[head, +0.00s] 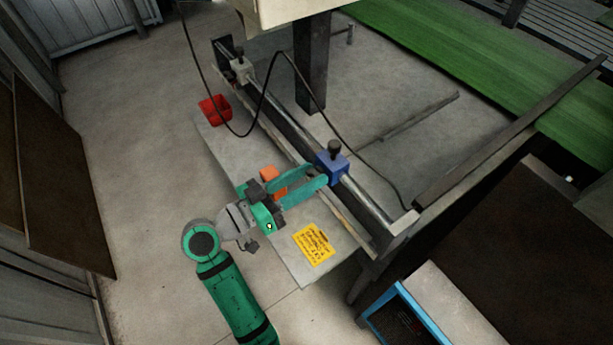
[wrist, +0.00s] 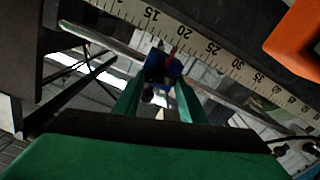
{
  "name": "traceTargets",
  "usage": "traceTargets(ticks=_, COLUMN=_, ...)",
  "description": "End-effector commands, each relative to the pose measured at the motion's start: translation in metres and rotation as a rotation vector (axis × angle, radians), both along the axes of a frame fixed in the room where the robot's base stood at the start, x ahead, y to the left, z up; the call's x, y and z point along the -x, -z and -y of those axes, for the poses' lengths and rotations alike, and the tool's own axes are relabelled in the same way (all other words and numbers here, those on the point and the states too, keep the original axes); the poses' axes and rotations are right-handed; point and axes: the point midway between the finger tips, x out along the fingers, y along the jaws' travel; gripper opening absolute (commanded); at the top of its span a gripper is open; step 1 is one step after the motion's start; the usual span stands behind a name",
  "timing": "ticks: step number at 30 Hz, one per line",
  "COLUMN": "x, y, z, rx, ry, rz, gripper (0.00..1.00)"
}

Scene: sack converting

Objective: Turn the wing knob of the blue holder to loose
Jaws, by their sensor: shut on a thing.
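The blue holder (head: 333,168) sits on a metal rail, with a dark knob (head: 334,148) standing on its top. It also shows in the wrist view (wrist: 158,66), between and just beyond my fingertips. My gripper (head: 322,177) reaches it from the left, its teal fingers nearly level. In the wrist view the fingers (wrist: 157,88) close in on the holder's near side, around a small dark part that I take for the wing knob (wrist: 148,95). The fingers mostly hide the knob, so its angle cannot be told.
A printed scale (wrist: 225,60) runs along the rail. A grey holder (head: 240,72) sits farther up it. A black cable hangs over the rail.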

Motion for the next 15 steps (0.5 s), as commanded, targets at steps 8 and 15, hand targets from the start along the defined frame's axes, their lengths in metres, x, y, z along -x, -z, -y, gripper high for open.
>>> traceTargets(ticks=8, x=-0.0008, y=0.0009, z=-0.0006, rx=0.155, ry=0.001, rz=-0.215, gripper=0.15)
traceTargets(ticks=15, x=-0.0014, y=0.0018, z=-0.0012, rx=0.289, ry=0.0, rz=-0.4, gripper=0.15)
